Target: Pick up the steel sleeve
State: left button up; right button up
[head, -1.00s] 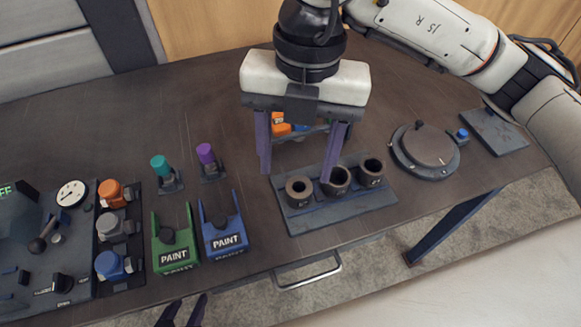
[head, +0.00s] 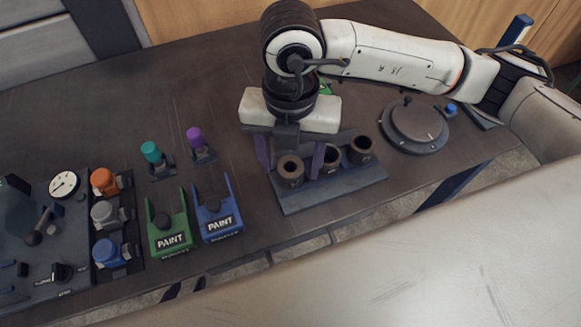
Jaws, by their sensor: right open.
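Three dark, hollow, upright sleeves stand in a row on a grey-blue rack (head: 300,202): a left one (head: 290,176), a middle one (head: 331,160) and a right one (head: 361,152). I cannot tell by look which is the steel one. My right gripper (head: 291,168) is open and points down, with one finger left of the left sleeve and the other between the left and middle sleeves. Contact cannot be made out. The right finger partly hides the middle sleeve. My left gripper (head: 186,289) shows only as two dark fingertips, apart, at the bottom edge.
A round lidded flange (head: 415,128) lies right of the rack. Left of it are a blue paint holder (head: 217,212), a green one (head: 168,226), and teal (head: 151,152) and purple (head: 196,138) capped pieces. A gauge panel (head: 75,250) fills the far left.

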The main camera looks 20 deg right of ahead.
grip_shut()
jog(key=shift+r, duration=0.1)
notch_tip(320, 180, up, 15)
jog(key=p, duration=0.3)
jog(key=shift+r, duration=0.15)
dwell(0.7)
